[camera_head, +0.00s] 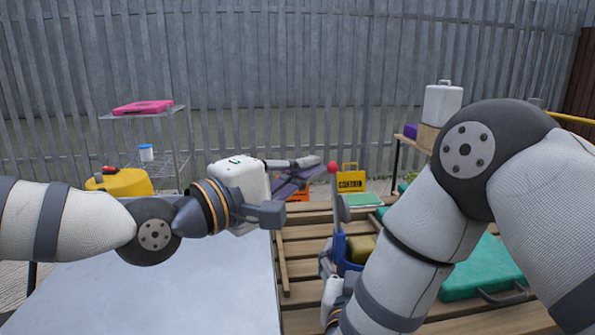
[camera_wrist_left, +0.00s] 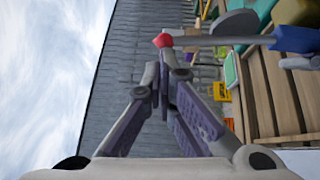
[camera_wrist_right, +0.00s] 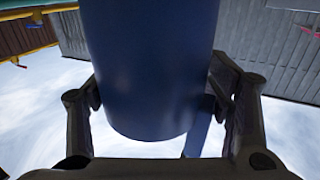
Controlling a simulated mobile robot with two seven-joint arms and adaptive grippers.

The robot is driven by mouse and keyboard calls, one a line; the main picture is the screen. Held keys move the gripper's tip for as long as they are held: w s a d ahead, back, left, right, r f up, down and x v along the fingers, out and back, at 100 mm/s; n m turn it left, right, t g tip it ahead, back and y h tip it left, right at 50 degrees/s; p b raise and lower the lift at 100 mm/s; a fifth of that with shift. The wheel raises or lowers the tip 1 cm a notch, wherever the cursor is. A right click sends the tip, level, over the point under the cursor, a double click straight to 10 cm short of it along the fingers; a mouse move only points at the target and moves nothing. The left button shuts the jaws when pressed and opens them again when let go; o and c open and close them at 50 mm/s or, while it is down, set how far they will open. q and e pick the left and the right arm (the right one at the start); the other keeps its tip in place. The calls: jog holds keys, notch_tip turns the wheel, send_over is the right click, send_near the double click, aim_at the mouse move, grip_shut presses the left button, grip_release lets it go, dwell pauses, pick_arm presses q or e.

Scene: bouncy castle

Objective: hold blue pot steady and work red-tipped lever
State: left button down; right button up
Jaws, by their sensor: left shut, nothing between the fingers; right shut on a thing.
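The blue pot (camera_head: 351,250) stands on the slatted wooden table, partly hidden behind my right arm in the head view. It fills the middle of the right wrist view (camera_wrist_right: 150,60). My right gripper (camera_wrist_right: 152,92) is shut on it, a finger on either side. A grey lever rises from the pot to a red tip (camera_head: 333,167), with a grey rounded plate (camera_head: 343,208) beside it. My left gripper (camera_head: 318,168) is shut and empty, its fingertips close to the red tip. The left wrist view shows the red tip (camera_wrist_left: 162,40) just beyond the fingertips; I cannot tell whether they touch.
A teal case (camera_head: 480,268) lies on the table at the right. A yellow crate (camera_head: 351,180) and an orange one (camera_head: 298,190) are behind. A pale tabletop (camera_head: 150,295) is at the left.

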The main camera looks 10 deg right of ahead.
pick_arm(q)
jog(key=shift+m+g+y, duration=0.6)
jog(key=d, duration=0.2)
jog(key=d+r, duration=0.1)
jog(key=d, duration=0.3)
jog(key=shift+s+r, duration=0.2)
jog(key=shift+s, duration=0.05)
jog(key=d+f, duration=0.4)
jog(key=d, duration=0.5)
jog(key=shift+s+d+f, duration=0.15)
jog(key=shift+s, duration=0.15)
dwell(1.4)
notch_tip(320, 180, up, 10)
send_over(343, 195)
jog(key=s+d, duration=0.2)
jog(key=s, duration=0.4)
jog(key=shift+w+a, duration=0.15)
jog(key=shift+w, duration=0.1)
